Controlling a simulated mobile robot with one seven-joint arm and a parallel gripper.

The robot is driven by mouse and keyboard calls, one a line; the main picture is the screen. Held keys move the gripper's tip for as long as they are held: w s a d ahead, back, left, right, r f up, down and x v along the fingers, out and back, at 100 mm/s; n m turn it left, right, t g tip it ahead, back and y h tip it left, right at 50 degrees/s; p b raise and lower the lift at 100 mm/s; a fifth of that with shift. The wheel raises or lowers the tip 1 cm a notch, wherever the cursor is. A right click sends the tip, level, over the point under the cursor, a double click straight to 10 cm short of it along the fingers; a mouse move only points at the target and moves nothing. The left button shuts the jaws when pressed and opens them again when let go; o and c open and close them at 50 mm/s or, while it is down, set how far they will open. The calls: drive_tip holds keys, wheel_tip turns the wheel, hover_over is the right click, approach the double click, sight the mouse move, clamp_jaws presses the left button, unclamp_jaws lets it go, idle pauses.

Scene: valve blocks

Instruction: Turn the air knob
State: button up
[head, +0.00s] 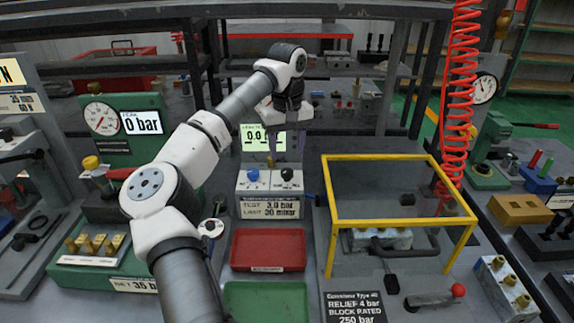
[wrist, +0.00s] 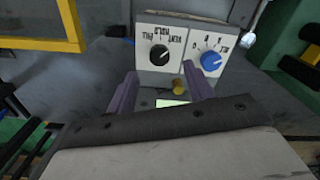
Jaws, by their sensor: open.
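A small grey control block (head: 270,185) stands at the middle of the bench. It carries a blue knob (head: 253,176) on the left and a black knob (head: 287,174) on the right. In the wrist view, where the block appears turned around, the black knob (wrist: 159,54) has word markings and the blue knob (wrist: 211,61) has a number scale. I cannot read which one is the air knob. My gripper (head: 286,150) is open and empty above and behind the knobs, touching neither. Its two purple fingers also show in the wrist view (wrist: 163,90).
A lit display (head: 252,136) stands behind the block, partly hidden by my gripper. A yellow frame guard (head: 400,157) stands to the right. A red tray (head: 268,250) and a green tray (head: 265,300) lie in front. A gauge panel (head: 120,125) is at left.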

sight(287, 171)
wheel_tip(287, 171, down, 6)
drive_tip(key=shift+r+p, duration=0.1)
drive_tip(key=shift+p, duration=0.2)
drive_tip(key=shift+c, duration=0.4)
drive_tip(key=c, duration=0.9)
